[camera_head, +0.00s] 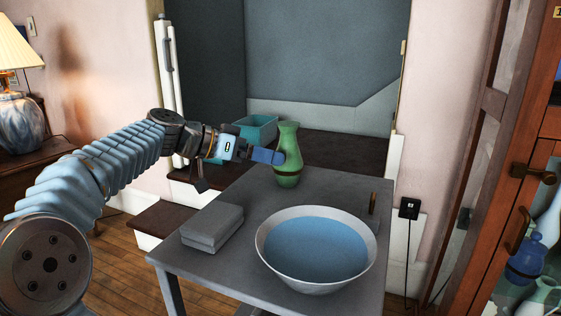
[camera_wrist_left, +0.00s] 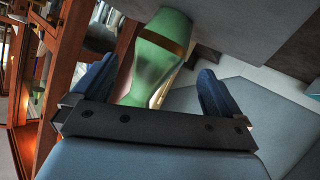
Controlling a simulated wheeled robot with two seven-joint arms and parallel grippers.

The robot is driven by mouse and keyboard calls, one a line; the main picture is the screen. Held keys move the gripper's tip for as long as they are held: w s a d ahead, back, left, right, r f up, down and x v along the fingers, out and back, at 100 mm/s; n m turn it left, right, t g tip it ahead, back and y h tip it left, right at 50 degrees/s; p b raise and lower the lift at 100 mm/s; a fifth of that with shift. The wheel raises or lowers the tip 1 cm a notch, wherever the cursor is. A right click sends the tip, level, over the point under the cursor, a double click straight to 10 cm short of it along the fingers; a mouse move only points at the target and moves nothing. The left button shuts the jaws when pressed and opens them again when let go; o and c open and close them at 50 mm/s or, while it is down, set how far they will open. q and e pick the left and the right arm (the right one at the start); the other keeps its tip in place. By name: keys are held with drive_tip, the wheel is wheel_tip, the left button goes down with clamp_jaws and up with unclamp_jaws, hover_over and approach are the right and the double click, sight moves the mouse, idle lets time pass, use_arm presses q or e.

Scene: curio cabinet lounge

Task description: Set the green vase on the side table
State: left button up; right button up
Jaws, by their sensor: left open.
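The green vase (camera_head: 289,150) stands upright at the back of a grey table (camera_head: 220,262). My left gripper (camera_head: 270,157) reaches in from the left at the height of the vase's body. In the left wrist view the vase (camera_wrist_left: 155,58) lies between the two blue fingers of this gripper (camera_wrist_left: 156,88), which are apart. Some space shows beside the vase on the right finger's side; whether the left finger touches it I cannot tell. My right gripper is in neither view.
A white basin of water (camera_head: 267,262) fills the table's front right, with folded grey cloths (camera_head: 212,227) to its left. A teal box (camera_head: 257,130) is behind the gripper. A lamp (camera_head: 20,95) stands on a wooden table (camera_head: 35,160) at far left. A glass cabinet (camera_head: 535,170) is at right.

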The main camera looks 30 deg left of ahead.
use_arm(q)
drive_tip(key=v, duration=0.5)
drive_tip(key=shift+s+a+r, duration=0.1)
drive_tip(key=shift+s+a, duration=0.05)
